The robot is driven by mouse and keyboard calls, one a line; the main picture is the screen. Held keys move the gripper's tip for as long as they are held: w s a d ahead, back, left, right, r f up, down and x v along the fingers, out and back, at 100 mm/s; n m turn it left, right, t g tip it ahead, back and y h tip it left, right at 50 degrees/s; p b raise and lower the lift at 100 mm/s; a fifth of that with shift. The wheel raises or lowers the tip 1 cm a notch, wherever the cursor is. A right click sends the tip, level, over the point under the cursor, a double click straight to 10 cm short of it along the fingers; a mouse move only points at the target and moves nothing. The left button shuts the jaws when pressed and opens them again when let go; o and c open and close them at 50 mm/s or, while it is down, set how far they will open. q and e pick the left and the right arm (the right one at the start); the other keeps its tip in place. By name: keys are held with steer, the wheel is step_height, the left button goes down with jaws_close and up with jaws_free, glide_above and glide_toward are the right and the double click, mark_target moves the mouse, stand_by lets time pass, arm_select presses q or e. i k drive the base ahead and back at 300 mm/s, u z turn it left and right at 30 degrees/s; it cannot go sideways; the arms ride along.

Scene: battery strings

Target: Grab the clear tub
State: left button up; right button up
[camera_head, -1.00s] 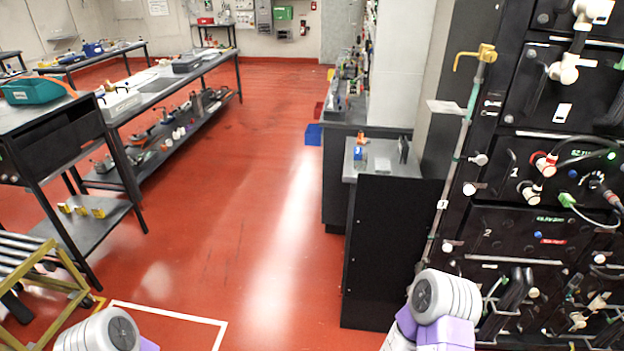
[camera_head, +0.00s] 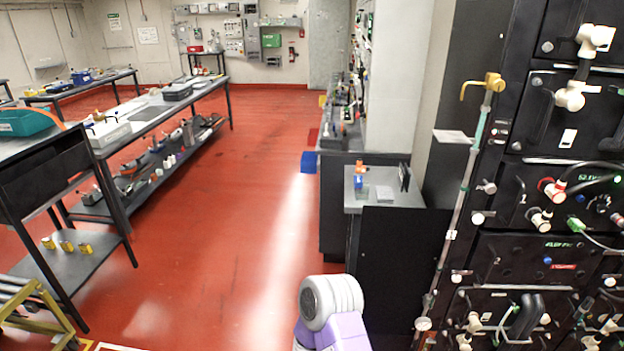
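I cannot make out a tub that is surely clear. A pale, whitish open tub (camera_head: 110,133) sits on the long left bench; it is too small to tell whether it is see-through. Neither of my grippers shows. Only a white and purple part of one of my arms shows at the bottom middle, far from the pale tub.
A teal bin (camera_head: 25,122) sits on the near left table, with yellow items (camera_head: 67,246) on its lower shelf. A yellow step stool (camera_head: 30,310) stands at bottom left. A black battery rack (camera_head: 530,250) and a dark cabinet (camera_head: 400,265) stand right. The red floor (camera_head: 225,220) between is open.

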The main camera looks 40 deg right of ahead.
mark_target(362, 191)
steer(key=z, duration=0.2)
steer(key=i, duration=1.85)
steer(key=z, duration=1)
